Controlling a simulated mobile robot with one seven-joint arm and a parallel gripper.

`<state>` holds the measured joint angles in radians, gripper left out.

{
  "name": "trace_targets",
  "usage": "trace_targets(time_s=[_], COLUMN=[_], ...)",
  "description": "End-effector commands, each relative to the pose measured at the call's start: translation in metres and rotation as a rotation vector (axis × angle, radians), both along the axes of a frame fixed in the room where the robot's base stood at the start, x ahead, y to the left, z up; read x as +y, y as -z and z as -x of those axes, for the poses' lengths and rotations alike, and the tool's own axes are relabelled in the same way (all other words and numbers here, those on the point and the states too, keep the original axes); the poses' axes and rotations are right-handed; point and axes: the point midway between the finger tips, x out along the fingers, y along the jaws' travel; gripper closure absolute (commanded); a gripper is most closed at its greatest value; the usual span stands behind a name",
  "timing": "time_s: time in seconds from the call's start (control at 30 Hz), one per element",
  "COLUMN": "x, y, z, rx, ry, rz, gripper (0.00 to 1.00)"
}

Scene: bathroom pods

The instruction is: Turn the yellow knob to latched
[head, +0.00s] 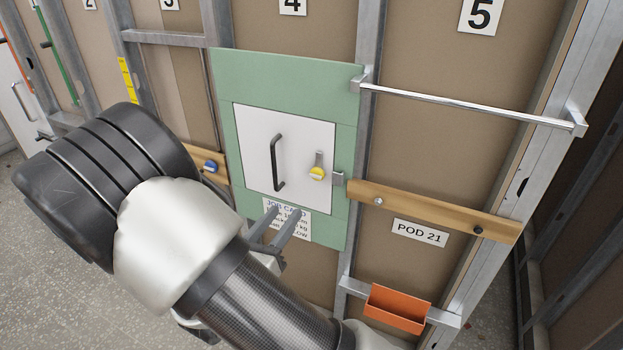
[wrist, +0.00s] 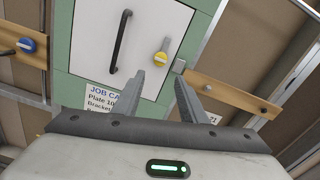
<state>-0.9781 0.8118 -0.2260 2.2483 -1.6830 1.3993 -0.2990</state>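The yellow knob (head: 317,174) sits on the right side of a white door (head: 300,130) set in a green panel (head: 290,72). A grey lever stands upward from the knob, and a small grey catch (head: 338,179) is at the door's right edge. The knob also shows in the wrist view (wrist: 160,58), beyond my fingertips. My gripper (head: 287,212) is in front of the panel, below and left of the knob, apart from it. In the wrist view its fingers (wrist: 170,85) are spread with nothing between them. The door looks closed.
A black handle (head: 277,162) stands out from the door, left of the knob. A blue knob (head: 210,166) is on a wooden rail further left. A metal towel bar (head: 470,103) juts out at upper right. An orange bin (head: 398,308) is at lower right. A job card (head: 290,222) is below the door.

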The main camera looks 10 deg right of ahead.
Motion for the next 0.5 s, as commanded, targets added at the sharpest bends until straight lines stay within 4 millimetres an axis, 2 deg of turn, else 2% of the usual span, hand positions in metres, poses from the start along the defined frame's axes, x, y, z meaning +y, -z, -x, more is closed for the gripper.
trace_targets(time_s=[0.5], x=[-0.067], y=[-0.001], z=[-0.088], rx=[-0.002], ry=[0.008], rz=[-0.003], gripper=[0.62])
